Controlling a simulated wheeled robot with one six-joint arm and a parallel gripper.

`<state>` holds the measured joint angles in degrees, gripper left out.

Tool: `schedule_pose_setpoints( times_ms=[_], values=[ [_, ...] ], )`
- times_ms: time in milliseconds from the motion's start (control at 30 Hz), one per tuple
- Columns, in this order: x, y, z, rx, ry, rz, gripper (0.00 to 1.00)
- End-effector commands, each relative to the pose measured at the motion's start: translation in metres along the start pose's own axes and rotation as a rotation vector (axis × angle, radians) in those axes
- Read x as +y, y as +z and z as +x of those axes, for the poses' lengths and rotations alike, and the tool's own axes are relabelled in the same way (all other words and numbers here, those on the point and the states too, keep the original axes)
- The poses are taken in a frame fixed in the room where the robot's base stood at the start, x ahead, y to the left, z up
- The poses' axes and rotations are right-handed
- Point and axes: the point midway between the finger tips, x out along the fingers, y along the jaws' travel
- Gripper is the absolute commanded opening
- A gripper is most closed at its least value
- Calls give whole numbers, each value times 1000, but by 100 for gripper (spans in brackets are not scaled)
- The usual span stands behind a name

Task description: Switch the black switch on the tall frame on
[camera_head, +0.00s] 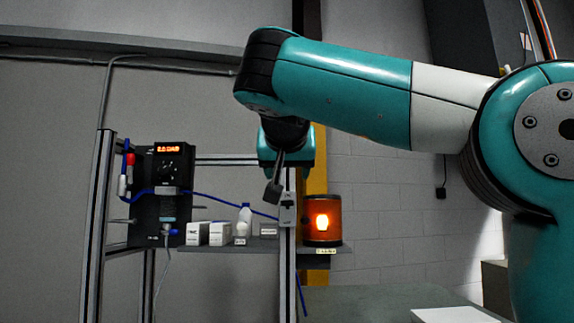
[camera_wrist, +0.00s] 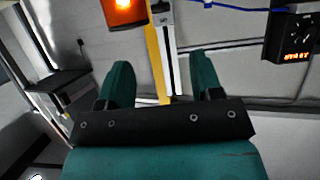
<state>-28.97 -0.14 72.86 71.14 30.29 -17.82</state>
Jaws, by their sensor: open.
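The tall frame (camera_head: 288,270) is a set of upright metal posts with a shelf. A small light-grey switch box (camera_head: 287,208) is fixed to its right post; the dark switch on it is too small to read on or off. In the wrist view the box (camera_wrist: 162,12) is at the top, beyond the fingers and roughly in line with the gap between them. My gripper (camera_head: 273,190) is in front of the post, just above and left of the box in the head view. In the wrist view my gripper (camera_wrist: 164,78) is open, with nothing between its fingers.
An orange lit lamp (camera_head: 322,222) stands right of the post. A black panel with a red display (camera_head: 160,205) is at the left. White boxes (camera_head: 198,233) and a bottle (camera_head: 244,220) stand on the shelf. A blue cable (camera_head: 215,200) crosses the frame.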

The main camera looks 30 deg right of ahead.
Motion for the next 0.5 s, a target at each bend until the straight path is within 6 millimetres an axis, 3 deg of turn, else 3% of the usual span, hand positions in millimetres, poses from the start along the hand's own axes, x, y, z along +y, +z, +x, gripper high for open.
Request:
schedule_pose_setpoints(
  times_ms=[200,500],
  values=[
    [0,0,-23,1,-1,0,60],
    [0,0,-25,0,1,0,60]
  ],
)
